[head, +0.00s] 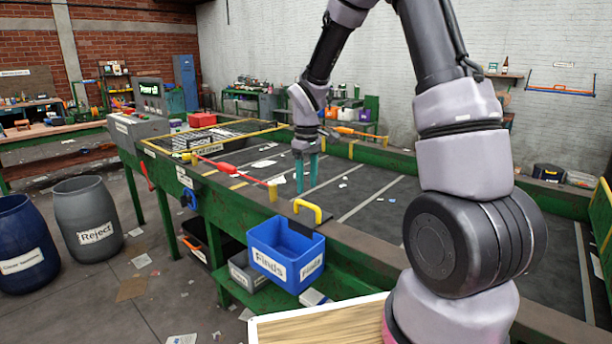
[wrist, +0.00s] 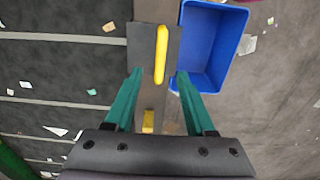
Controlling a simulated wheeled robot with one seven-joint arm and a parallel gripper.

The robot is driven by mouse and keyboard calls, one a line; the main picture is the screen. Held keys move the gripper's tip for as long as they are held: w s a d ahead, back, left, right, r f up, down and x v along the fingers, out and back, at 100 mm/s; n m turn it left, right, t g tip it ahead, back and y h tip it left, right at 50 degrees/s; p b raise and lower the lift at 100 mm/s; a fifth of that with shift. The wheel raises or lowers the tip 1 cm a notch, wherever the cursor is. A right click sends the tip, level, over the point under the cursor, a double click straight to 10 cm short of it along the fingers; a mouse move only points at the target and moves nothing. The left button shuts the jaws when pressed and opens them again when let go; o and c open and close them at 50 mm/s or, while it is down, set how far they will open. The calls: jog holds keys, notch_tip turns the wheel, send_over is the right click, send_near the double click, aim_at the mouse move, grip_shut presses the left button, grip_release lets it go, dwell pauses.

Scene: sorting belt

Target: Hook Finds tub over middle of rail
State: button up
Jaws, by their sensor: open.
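The blue Finds tub (head: 285,250) hangs upright on the outer side of the belt's green side rail (head: 352,228). A dark plate (wrist: 141,58) joined to the tub lies across the rail top, with a yellow handle (head: 308,210) on it. In the wrist view the tub (wrist: 207,42) is right of the handle (wrist: 161,55) and looks empty. My gripper (head: 306,183) is open with teal fingers pointing down, above the handle and apart from it. In the wrist view my gripper (wrist: 160,72) has one fingertip each side of the handle's near end.
A red-and-yellow barrier arm (head: 235,172) ends at the rail left of the tub. The dark belt (head: 385,200) carries scattered scraps. A grey tub (head: 246,272) sits on the shelf below. A grey Reject barrel (head: 88,222) and a blue barrel (head: 24,245) stand at left.

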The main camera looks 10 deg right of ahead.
aim_at(307, 205)
jog(key=shift+f, duration=3.9)
grip_shut()
